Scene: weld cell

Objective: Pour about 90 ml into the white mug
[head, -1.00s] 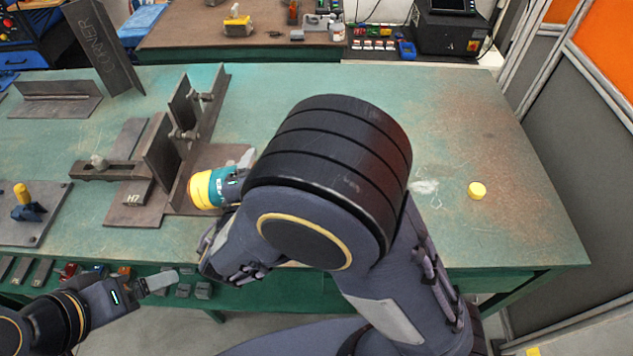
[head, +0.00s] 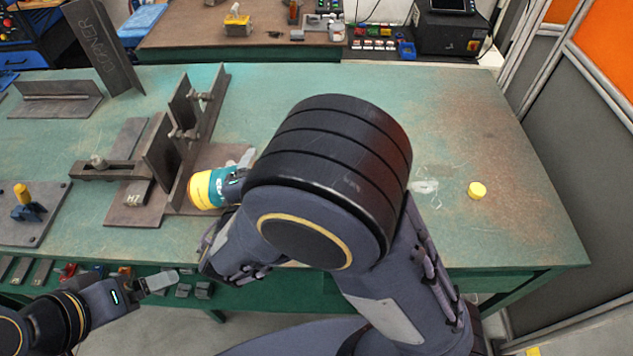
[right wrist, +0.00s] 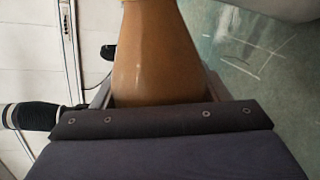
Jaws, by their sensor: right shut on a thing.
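In the right wrist view my right gripper (right wrist: 158,90) is shut on a brown, tapering bottle-like vessel (right wrist: 155,55). Its top runs out of that picture. In the head view my right arm hides most of this gripper. A yellow and teal object (head: 207,189) shows left of the arm's big black joint, tilted; I cannot tell for sure whether it is the held vessel. My left gripper (head: 160,282) is at lower left, in front of the table edge, with nothing seen in it; its jaw gap is unclear. I cannot make out a white mug in either view.
Steel plates and a clamped fixture (head: 160,150) stand on the left of the green table (head: 450,120). A small yellow disc-shaped thing (head: 477,190) lies on the right. The table's right side is otherwise clear. A rear bench (head: 200,35) holds tools.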

